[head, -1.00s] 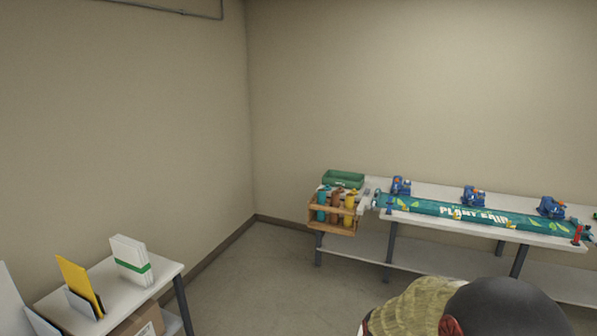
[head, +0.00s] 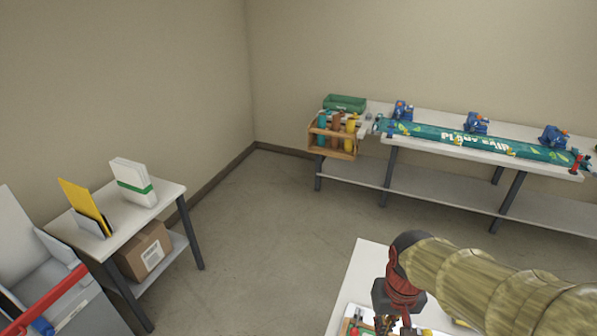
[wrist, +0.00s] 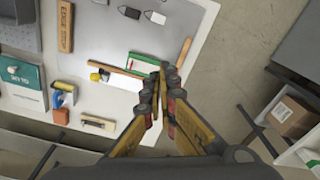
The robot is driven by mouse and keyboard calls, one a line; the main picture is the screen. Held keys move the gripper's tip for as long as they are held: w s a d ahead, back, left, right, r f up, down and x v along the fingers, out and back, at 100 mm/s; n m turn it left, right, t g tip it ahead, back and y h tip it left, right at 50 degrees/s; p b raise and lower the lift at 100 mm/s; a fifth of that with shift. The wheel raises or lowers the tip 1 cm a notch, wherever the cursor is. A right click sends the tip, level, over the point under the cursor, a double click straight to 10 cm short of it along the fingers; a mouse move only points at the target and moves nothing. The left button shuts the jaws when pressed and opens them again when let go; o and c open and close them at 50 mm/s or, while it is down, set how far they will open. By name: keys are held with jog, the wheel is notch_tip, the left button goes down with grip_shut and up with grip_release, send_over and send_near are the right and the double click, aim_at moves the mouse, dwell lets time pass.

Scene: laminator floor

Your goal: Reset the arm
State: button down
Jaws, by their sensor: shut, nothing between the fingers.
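My arm (head: 480,275) reaches in from the lower right of the head view, with a yellowish ribbed sleeve and a red and dark wrist. My gripper shows in the wrist view (wrist: 163,70), its two yellow and dark fingers meeting at the tips. It is shut and empty, over the edge of a white worktable (wrist: 118,101). In the picture the tips lie beside a green and white item (wrist: 142,63) and a wooden strip (wrist: 117,68); I cannot tell the height between them. In the head view the gripper is mostly cut off by the bottom edge.
The worktable carries a grey mat (wrist: 105,30), a wooden block (wrist: 66,26) and a teal box (wrist: 22,78). A side table (head: 165,190) with a cardboard box (head: 146,250) stands left. Floor between is clear.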

jog(key=s+r+t+b, duration=0.3)
jog(key=s+t+b, duration=0.2)
jog(key=b, duration=0.3)
jog(key=shift+s+r+b, duration=0.2)
jog(key=shift+s+b, duration=0.15)
jog(key=shift+s, duration=0.55)
